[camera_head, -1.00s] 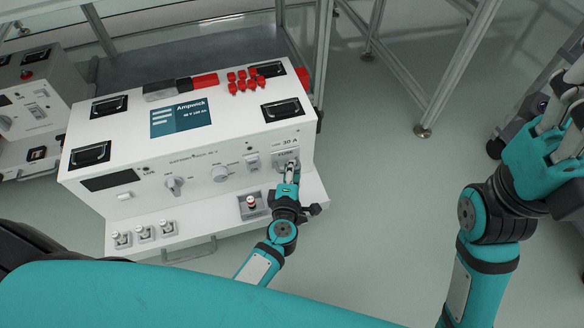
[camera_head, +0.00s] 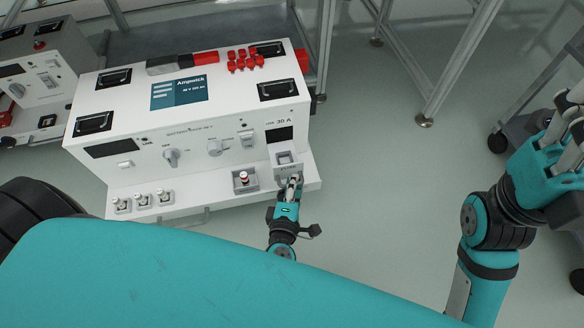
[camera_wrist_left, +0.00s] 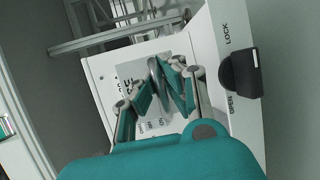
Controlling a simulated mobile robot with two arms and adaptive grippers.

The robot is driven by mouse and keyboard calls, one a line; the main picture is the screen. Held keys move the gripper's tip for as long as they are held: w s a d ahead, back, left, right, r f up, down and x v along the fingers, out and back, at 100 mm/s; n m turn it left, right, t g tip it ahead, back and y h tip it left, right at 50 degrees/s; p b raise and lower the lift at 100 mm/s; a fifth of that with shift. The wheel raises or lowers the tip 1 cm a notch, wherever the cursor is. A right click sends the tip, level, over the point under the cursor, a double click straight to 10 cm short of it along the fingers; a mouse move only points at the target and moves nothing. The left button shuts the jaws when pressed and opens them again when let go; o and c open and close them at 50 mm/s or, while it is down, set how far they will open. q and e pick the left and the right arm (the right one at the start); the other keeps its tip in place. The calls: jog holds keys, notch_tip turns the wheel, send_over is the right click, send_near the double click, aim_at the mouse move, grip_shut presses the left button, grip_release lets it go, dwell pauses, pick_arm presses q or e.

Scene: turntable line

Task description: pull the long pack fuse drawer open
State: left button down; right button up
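The handle itself is mostly hidden by the fingers. In the left wrist view my left fingers (camera_wrist_left: 165,85) reach towards a white labelled face. My right gripper (camera_head: 572,115) is at the right edge, partly cut off, with its fingers apart and empty, away from the pack.
A black LOCK/OPEN knob (camera_wrist_left: 240,73) is on a white panel in the left wrist view. A red-topped switch (camera_head: 244,180) stands left of the drawer. Red caps (camera_head: 244,60) lie on the pack. Another unit (camera_head: 45,75) stands at left.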

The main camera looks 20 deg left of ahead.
pick_arm(q)
jog(key=shift+s+d+r, duration=0.1)
jog(key=shift+s+d, duration=0.15)
jog(key=c, duration=1.7)
grip_release()
jog(key=shift+o, duration=0.2)
jog(key=v, duration=1.2)
